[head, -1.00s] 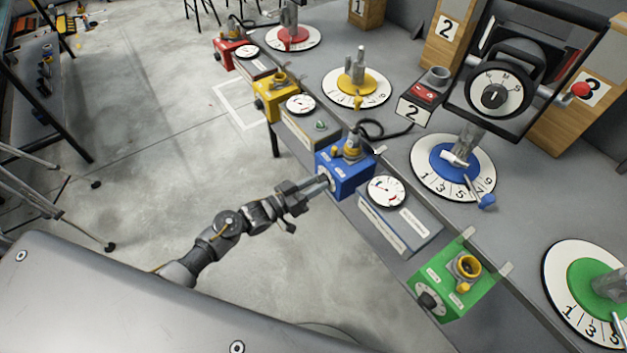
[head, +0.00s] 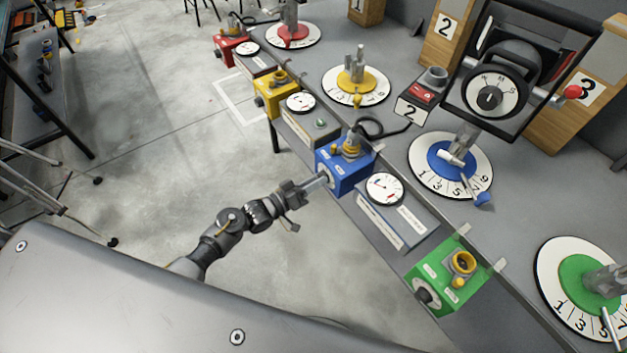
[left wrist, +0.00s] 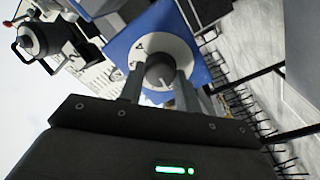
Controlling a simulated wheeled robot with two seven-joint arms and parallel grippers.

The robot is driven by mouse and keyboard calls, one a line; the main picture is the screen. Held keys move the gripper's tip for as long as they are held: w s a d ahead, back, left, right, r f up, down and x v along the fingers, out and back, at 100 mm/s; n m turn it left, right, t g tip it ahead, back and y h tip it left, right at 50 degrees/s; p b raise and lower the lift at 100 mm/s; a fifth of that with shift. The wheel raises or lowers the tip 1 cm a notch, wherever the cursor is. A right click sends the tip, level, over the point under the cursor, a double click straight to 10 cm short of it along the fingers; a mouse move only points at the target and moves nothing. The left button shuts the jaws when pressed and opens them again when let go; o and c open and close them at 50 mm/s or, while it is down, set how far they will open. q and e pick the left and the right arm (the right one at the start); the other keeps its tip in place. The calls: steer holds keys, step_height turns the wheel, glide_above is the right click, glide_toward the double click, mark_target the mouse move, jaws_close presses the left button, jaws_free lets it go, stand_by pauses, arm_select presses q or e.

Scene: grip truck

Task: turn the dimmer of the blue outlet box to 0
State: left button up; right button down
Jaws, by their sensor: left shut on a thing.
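The blue outlet box (head: 341,173) sits at the front edge of the bench in the head view. My right gripper is not in view.
A meter box (head: 390,205) with a round gauge stands right of the blue box. A green outlet box (head: 447,277) is nearer, and yellow (head: 275,97) and red (head: 230,50) ones are farther. The blue numbered disc (head: 450,165) lies behind. Floor left of the bench is open.

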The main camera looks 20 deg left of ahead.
arm_select(q)
steer(key=shift+w+r, duration=0.15)
steer(key=shift+r, duration=0.05)
steer(key=o, duration=1)
steer(key=shift+f, duration=0.1)
steer(key=b+v, duration=0.1)
steer(key=v, duration=1)
steer(key=shift+f, duration=0.1)
